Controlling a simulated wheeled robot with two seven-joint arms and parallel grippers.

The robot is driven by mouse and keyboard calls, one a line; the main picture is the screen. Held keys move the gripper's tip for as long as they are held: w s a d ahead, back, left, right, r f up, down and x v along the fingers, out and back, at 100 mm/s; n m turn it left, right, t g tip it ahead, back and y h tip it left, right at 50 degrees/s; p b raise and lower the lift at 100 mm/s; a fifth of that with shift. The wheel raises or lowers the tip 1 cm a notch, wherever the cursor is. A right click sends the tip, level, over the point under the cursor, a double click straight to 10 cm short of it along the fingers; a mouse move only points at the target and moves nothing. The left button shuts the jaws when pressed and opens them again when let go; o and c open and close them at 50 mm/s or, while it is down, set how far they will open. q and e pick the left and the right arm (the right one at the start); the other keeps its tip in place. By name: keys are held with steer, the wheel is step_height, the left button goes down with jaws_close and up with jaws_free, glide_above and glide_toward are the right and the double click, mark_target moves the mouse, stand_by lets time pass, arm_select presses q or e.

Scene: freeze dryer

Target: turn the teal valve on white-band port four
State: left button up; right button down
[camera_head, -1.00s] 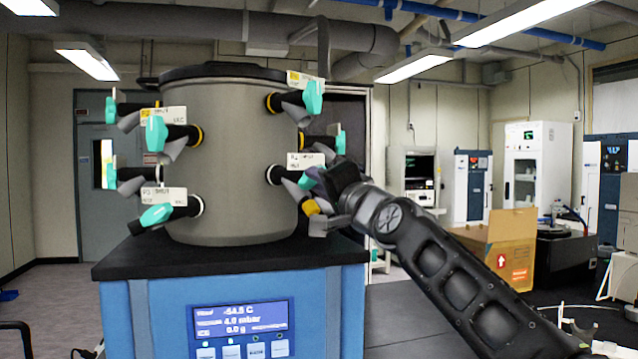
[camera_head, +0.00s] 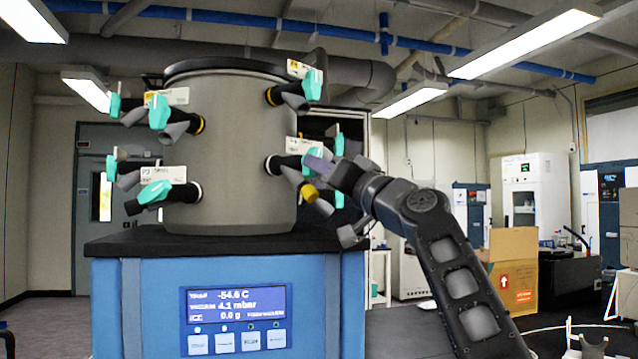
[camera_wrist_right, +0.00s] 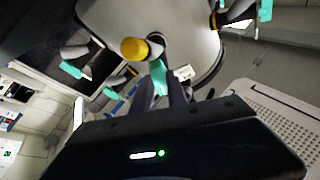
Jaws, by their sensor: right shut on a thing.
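The port with a white band (camera_head: 275,165) sits low on the right front of the grey drum (camera_head: 232,150). Its label is partly covered. Its teal valve handle (camera_head: 319,152) is mostly hidden by my right gripper (camera_head: 322,170) in the head view. In the right wrist view the teal handle (camera_wrist_right: 158,74) lies between the two fingers of my right gripper (camera_wrist_right: 163,90), which is shut on it. A yellow cap (camera_head: 309,192) is on the grey nozzle below the valve, and it also shows in the wrist view (camera_wrist_right: 134,48). My left gripper is not in view.
Other teal valves surround the drum, including an upper right one (camera_head: 312,85) with a yellow band and a lower left one (camera_head: 155,191). The drum stands on a blue cabinet (camera_head: 120,300) with a black top. A cardboard box (camera_head: 512,270) is at the right.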

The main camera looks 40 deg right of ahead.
steer(key=shift+d+n+y, duration=0.15)
steer(key=shift+n+y, duration=0.65)
steer(key=shift+n, duration=0.7)
steer(key=shift+d+n+y, duration=0.1)
steer(key=shift+n+y, duration=0.7)
steer(key=shift+n, duration=0.7)
steer(key=c, duration=1.3)
jaws_free()
steer(key=shift+f, duration=0.1)
steer(key=b+v, duration=0.5)
steer(key=v, duration=0.2)
steer(key=shift+s+d+f, duration=0.1)
steer(key=shift+s, duration=0.2)
